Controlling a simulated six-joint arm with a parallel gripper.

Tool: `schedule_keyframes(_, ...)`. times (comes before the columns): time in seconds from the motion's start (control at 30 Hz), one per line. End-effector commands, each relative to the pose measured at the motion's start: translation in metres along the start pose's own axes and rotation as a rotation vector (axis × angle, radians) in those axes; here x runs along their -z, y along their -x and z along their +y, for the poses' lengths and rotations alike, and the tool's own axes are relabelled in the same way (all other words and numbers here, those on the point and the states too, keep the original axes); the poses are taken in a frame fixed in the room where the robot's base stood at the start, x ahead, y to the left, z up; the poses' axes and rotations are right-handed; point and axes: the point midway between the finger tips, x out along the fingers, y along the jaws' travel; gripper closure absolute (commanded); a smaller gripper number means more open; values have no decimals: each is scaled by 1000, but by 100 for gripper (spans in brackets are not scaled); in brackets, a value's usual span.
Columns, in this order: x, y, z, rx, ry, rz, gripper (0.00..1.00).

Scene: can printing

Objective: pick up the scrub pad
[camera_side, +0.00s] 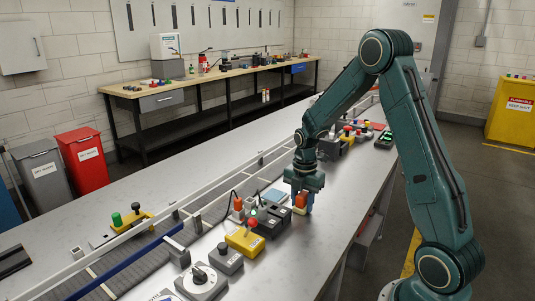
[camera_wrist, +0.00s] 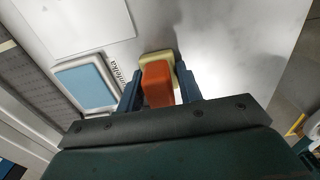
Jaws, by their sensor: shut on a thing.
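The scrub pad (camera_wrist: 157,84), an orange block with a cream layer at its far end, is between the two blue fingers of my gripper (camera_wrist: 159,88) in the wrist view. In the side view, its orange part (camera_side: 300,201) shows between the fingers of my gripper (camera_side: 300,203), which points down at the light table. My gripper is shut on the scrub pad. The pad's near end is hidden by the gripper body in the wrist view. I cannot tell whether the pad touches the table.
A blue-topped stamp pad (camera_wrist: 85,86) lies just left of my gripper. Black boxes (camera_side: 272,216) and a yellow control box (camera_side: 245,240) stand to the left in the side view. A conveyor (camera_side: 140,254) runs behind. The table's front right is clear.

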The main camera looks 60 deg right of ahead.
Motion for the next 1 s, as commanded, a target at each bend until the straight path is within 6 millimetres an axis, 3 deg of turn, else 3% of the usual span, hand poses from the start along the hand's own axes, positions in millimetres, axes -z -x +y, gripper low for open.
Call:
schedule_keyframes(0.27,0,6,1,-2,0,-1,87)
schedule_keyframes(0.47,0,24,1,-4,0,-2,87)
schedule_keyframes(0.67,0,57,1,-6,0,-3,87)
schedule_keyframes(1.0,0,131,1,-6,0,-3,87)
